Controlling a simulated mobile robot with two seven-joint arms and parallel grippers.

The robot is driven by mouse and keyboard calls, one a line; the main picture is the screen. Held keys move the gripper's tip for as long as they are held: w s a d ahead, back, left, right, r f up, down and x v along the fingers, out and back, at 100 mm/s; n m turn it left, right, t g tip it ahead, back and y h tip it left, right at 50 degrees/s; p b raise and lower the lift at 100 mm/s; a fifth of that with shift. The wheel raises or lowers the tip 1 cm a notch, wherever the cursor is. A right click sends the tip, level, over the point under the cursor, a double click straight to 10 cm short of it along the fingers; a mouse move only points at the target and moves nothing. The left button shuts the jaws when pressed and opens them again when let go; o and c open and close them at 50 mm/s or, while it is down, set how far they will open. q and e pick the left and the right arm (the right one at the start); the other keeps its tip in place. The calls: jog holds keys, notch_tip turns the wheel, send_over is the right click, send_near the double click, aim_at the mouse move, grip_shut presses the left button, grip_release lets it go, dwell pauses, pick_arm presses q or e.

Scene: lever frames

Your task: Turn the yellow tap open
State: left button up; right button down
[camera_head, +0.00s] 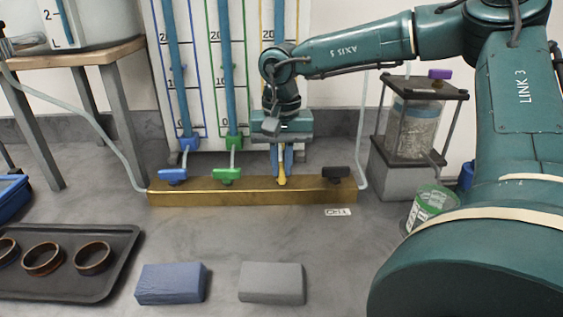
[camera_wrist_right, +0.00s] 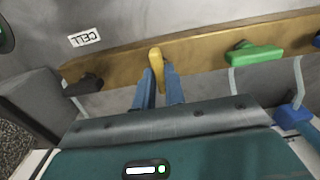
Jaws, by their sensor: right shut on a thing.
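The yellow tap (camera_head: 282,180) sits on the brass bar (camera_head: 250,197), between the green tap (camera_head: 227,175) and the black tap (camera_head: 335,172). Its handle points across the bar, towards the front, while the other handles lie along the bar. My right gripper (camera_head: 282,163) reaches down from above and behind it. In the right wrist view, the blue fingers of the right gripper (camera_wrist_right: 161,82) stand on either side of the yellow handle (camera_wrist_right: 156,66) and are shut on it. The fingers hide part of the handle.
The blue tap (camera_head: 173,175) is at the bar's left end. Gauge tubes stand behind the bar. A framed jar (camera_head: 413,128) and a green-labelled can (camera_head: 430,206) are to the right. A blue block (camera_head: 171,284), a grey block (camera_head: 272,283) and a dark tray (camera_head: 62,288) lie in front.

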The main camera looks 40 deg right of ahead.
aim_at(281, 168)
dwell(0.3)
jog(key=c, duration=1.5)
grip_release()
jog(key=shift+o, duration=0.2)
jog(key=shift+r, duration=0.1)
notch_tip(281, 168, up, 13)
jog(key=p, duration=0.1)
